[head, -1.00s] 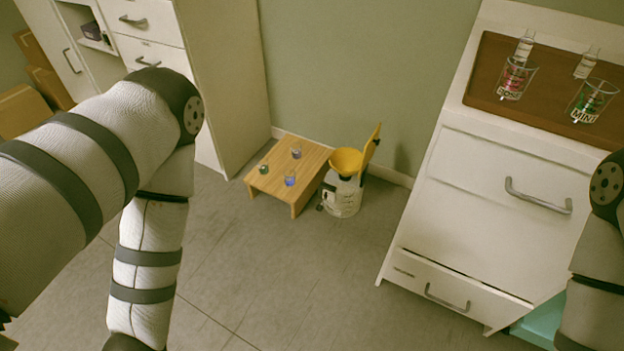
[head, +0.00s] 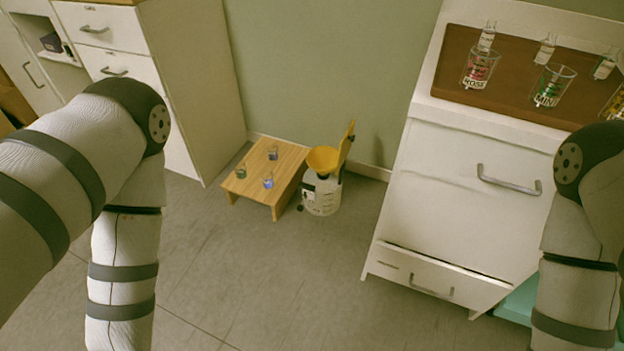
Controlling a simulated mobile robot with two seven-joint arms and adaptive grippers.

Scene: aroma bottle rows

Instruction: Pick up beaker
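Clear glass beakers stand on the brown board on the white cabinet at right. One beaker marked ROSE (head: 478,71) has red inside, one marked MINT (head: 552,87) has green inside, and a third (head: 615,101) with yellow shows partly at the right edge. Small glass vessels, one dark (head: 272,153), one green (head: 241,172) and one blue (head: 268,181), stand on the low wooden table (head: 290,171). Which one is the task's beaker, I cannot tell. Both grippers are out of view.
Clear bottles (head: 487,36) stand behind the beakers on the brown board (head: 455,48). The white cabinet (head: 450,180) has handled drawers. Another tall cabinet (head: 190,75) stands at left. The grey floor (head: 290,270) in front is clear.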

